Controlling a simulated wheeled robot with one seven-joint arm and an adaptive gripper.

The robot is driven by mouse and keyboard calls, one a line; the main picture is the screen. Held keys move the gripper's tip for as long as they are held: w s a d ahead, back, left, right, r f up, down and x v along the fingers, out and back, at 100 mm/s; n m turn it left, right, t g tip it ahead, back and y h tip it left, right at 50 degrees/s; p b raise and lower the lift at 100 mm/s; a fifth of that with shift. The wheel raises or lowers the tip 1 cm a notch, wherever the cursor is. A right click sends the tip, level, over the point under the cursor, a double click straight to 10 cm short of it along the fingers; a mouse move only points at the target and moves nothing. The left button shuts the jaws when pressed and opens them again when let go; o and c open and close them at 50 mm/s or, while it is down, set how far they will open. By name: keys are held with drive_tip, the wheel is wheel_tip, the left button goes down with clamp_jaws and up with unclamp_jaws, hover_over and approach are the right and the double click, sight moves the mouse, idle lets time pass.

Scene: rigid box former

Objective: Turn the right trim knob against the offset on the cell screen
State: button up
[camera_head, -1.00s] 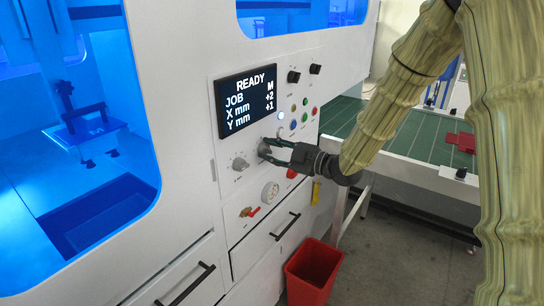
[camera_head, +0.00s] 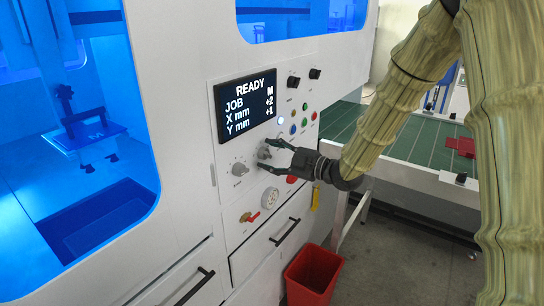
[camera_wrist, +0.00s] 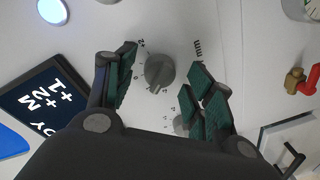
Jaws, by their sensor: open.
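The right trim knob (camera_head: 265,152) is a grey round knob on the white panel below the screen. In the wrist view the knob (camera_wrist: 159,72) sits between the two spread fingers of my gripper (camera_wrist: 161,63), with a visible gap on each side. My gripper (camera_head: 266,155) is open and holds nothing. The left trim knob (camera_head: 239,168) is to its left; in the wrist view it is mostly hidden behind a finger. The cell screen (camera_head: 246,102) reads READY, JOB M, X mm +2, Y mm +1. The knob's scale marks are too small to read surely.
Coloured buttons (camera_head: 293,126) and two black knobs (camera_head: 293,80) are right of the screen. A gauge (camera_head: 270,198) and a red-handled valve (camera_head: 250,217) are below. A red bin (camera_head: 312,275) stands on the floor. A green conveyor (camera_head: 420,140) is at right.

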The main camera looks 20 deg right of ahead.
drive_tip(key=v, duration=1.2)
drive_tip(key=shift+w, duration=0.1)
